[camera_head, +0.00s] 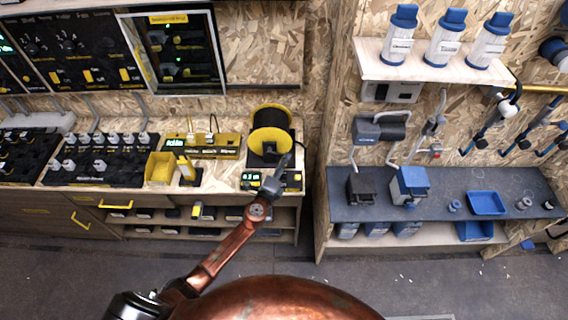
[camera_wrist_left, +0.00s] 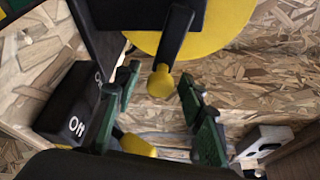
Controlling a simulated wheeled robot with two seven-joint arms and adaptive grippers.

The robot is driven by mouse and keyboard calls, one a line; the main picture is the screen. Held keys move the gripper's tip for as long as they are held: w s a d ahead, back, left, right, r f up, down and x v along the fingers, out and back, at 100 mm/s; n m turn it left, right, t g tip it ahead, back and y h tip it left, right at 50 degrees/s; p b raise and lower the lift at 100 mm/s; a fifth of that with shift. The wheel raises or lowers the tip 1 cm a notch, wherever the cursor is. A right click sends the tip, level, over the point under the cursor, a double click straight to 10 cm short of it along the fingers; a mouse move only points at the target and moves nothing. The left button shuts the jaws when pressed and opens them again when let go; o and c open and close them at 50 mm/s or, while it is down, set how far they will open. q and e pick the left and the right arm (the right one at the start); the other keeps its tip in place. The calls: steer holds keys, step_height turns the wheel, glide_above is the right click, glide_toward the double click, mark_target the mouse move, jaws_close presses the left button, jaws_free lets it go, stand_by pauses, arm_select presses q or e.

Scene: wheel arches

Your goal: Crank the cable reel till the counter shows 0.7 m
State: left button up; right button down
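The cable reel (camera_head: 270,131) has a yellow drum on a black stand at the right end of the left workbench. Its counter (camera_head: 250,180) glows green at the base; the digits are too small to read surely. My left gripper (camera_head: 281,170) is in front of the reel. In the left wrist view, my left gripper (camera_wrist_left: 165,100) has its green fingers apart. The black crank arm (camera_wrist_left: 174,45) with a yellow knob (camera_wrist_left: 160,82) reaches down between them, with gaps visible on both sides. The reel's yellow disc (camera_wrist_left: 215,25) shows behind. My right gripper is not in view.
A black switch box marked Off (camera_wrist_left: 68,105) is close left of the fingers. A yellow bin (camera_head: 160,168) and yellow panel (camera_head: 203,145) stand left of the reel. A wooden divider separates this from a blue-grey bench (camera_head: 440,200) at right.

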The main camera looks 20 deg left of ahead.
arm_select(q)
jaws_close()
stand_by(0.6)
